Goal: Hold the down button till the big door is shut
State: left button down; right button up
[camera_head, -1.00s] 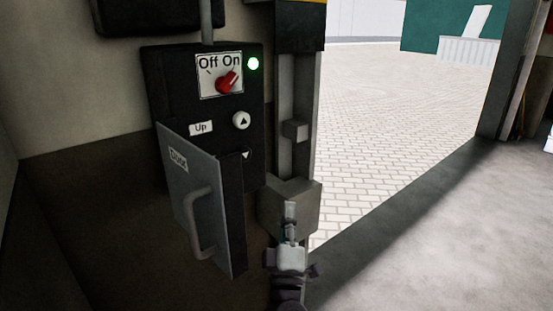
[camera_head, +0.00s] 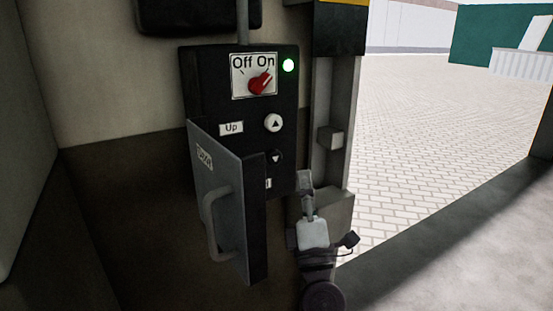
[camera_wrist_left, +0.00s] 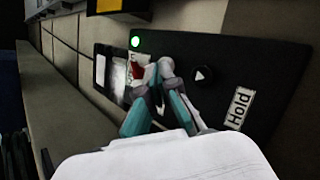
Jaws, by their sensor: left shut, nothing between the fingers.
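A black control box (camera_head: 240,110) is on the wall. Its black down button (camera_head: 276,158), with a white arrow, sits below the white up button (camera_head: 274,122). In the left wrist view, the down button (camera_wrist_left: 203,74) shows right of my fingers, beside a "Hold" label (camera_wrist_left: 238,108). My left gripper (camera_head: 305,182) is shut and empty at the box's lower right edge; in the left wrist view its fingertips (camera_wrist_left: 154,68) are in front of the panel, left of the down button, apparently not on it. The big doorway (camera_head: 430,120) is open onto paving; the door leaf is not seen. My right gripper is out of view.
A hinged grey cover (camera_head: 222,205) with a handle stands open across the lower left of the box. The red knob (camera_head: 261,83) points to On and the green lamp (camera_head: 288,65) is lit. A door post (camera_head: 335,110) stands right of the box.

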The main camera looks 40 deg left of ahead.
aim_at(274, 157)
pick_arm(q)
jog(key=shift+w+a, duration=0.45)
jog(key=shift+a, duration=0.7)
jog(key=shift+w+a, duration=0.45)
jog(key=shift+a, duration=0.65)
jog(key=shift+w+a, duration=0.45)
jog(key=shift+a, duration=0.7)
jog(key=shift+a, duration=0.15)
jog(key=shift+w+a, duration=0.2)
jog(key=shift+a, duration=0.05)
